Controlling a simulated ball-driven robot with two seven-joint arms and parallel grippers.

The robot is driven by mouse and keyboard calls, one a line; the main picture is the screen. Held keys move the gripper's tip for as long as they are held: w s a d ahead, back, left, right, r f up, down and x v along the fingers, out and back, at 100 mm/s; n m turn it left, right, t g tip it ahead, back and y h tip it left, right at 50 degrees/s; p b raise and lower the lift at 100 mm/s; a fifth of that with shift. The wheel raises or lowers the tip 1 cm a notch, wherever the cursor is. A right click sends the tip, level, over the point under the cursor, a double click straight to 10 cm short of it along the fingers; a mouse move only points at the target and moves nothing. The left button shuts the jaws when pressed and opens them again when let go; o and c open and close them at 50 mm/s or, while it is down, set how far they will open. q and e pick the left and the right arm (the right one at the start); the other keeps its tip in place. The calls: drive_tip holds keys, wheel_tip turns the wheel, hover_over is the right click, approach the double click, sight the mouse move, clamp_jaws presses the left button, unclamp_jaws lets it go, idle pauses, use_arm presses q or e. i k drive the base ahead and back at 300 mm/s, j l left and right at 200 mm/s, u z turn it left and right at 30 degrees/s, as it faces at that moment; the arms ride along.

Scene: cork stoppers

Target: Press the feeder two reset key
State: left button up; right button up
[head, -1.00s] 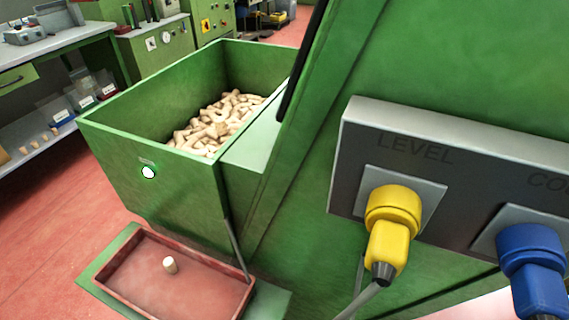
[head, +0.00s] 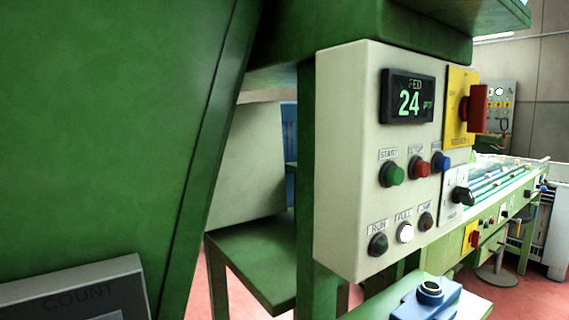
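A cream control box (head: 345,160) stands right of the middle in the head view. It has a green START button (head: 392,174), a red button (head: 419,167) and a blue button (head: 441,162). The blue button's label is too small and cut off to read. I see no feeder number on the box, so I cannot tell which feeder it belongs to. Its display (head: 408,98) reads FED 24. Below are three round lamps, and the middle one, labelled FULL (head: 405,233), is lit white. Neither gripper is in view.
A large green machine wall (head: 100,130) fills the left, with a grey COUNT plate (head: 80,298) low down. A red handle on a yellow plate (head: 460,105) and a black knob (head: 461,196) sit beside the box. A blue fitting (head: 430,292) is below; a long conveyor (head: 510,185) runs right.

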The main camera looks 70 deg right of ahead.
sight(443, 162)
drive_tip(key=z, duration=2.75)
